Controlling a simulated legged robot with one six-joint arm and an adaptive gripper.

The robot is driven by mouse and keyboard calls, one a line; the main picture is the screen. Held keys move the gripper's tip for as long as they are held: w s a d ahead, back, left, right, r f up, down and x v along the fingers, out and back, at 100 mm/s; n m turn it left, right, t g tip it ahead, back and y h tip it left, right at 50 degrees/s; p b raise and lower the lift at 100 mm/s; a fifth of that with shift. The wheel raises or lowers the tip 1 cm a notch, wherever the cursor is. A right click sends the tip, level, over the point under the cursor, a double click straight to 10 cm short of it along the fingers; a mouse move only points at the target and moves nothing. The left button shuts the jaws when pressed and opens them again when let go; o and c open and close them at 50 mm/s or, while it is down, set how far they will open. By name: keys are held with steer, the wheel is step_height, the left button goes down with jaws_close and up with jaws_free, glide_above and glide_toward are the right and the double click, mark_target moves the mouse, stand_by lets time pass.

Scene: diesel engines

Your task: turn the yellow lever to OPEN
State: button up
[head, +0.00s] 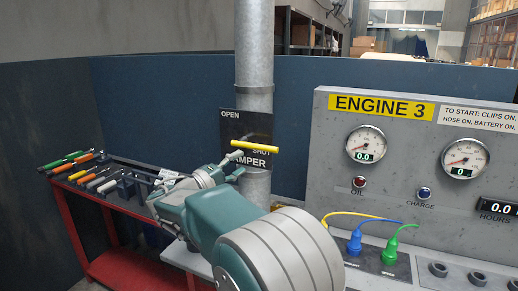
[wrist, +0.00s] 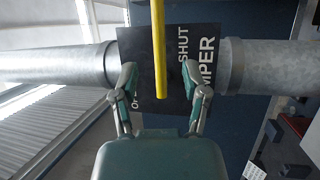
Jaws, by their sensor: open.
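The yellow lever (head: 255,146) lies nearly level in front of a black plate (head: 230,124) marked OPEN at its upper left, with SHUT and a partly hidden DAMPER lower right. The plate is on a grey vertical pipe (head: 254,55). The lever points right, by the word SHUT. In the wrist view the lever (wrist: 159,50) comes down from the top edge, its end between my fingers. My gripper (wrist: 160,75) is open, one finger on each side of the lever with visible gaps. In the head view my gripper (head: 236,165) is at the lever's left end, partly hiding the plate.
A grey ENGINE 3 panel (head: 380,108) with gauges stands right of the pipe, with blue (head: 354,243) and green (head: 391,250) plugs below. A red bench (head: 75,232) with several tools is at left. A blue partition (head: 160,105) stands behind.

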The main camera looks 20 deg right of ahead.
mark_target(263, 149)
steer(key=x, duration=0.8)
steer(key=shift+w+r, duration=0.1)
steer(key=shift+w, duration=0.15)
steer(key=shift+d, duration=0.65)
steer(key=c, duration=0.6)
steer(key=shift+a, duration=0.15)
jaws_close()
